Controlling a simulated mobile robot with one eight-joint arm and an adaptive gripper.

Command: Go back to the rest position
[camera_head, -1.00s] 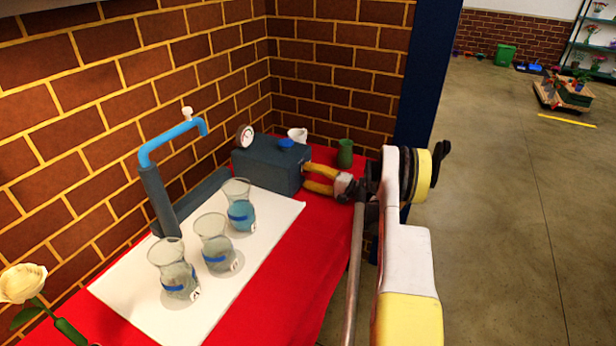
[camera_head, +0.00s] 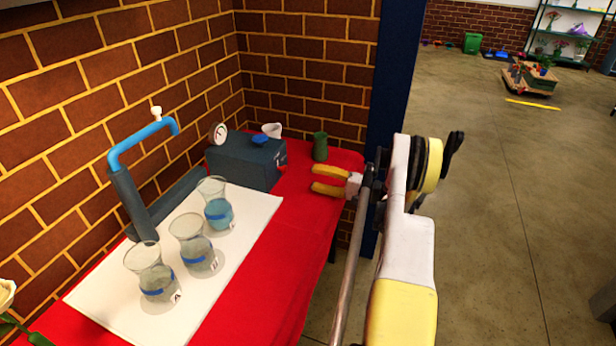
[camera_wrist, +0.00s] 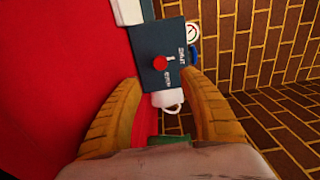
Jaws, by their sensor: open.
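My gripper (camera_head: 316,180) has yellow-orange fingers, which stand apart with nothing between them. It hangs over the right part of the red table (camera_head: 262,262), pointing left toward the dark blue-grey box (camera_head: 243,163) and clear of it. In the wrist view, my gripper (camera_wrist: 158,103) shows both fingers spread, with the box's front (camera_wrist: 161,52) beyond them. A red knob (camera_wrist: 160,63) sits on that front. My arm reaches in from the lower right of the head view.
Three glass vases, near (camera_head: 153,273), middle (camera_head: 194,243) and far (camera_head: 216,205), stand on a white mat (camera_head: 100,302) by a blue tap (camera_head: 140,146). A green cup (camera_head: 320,147) and a white mug (camera_head: 272,130) stand behind. Brick walls (camera_head: 300,70) close the back. Open floor (camera_head: 510,190) lies right.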

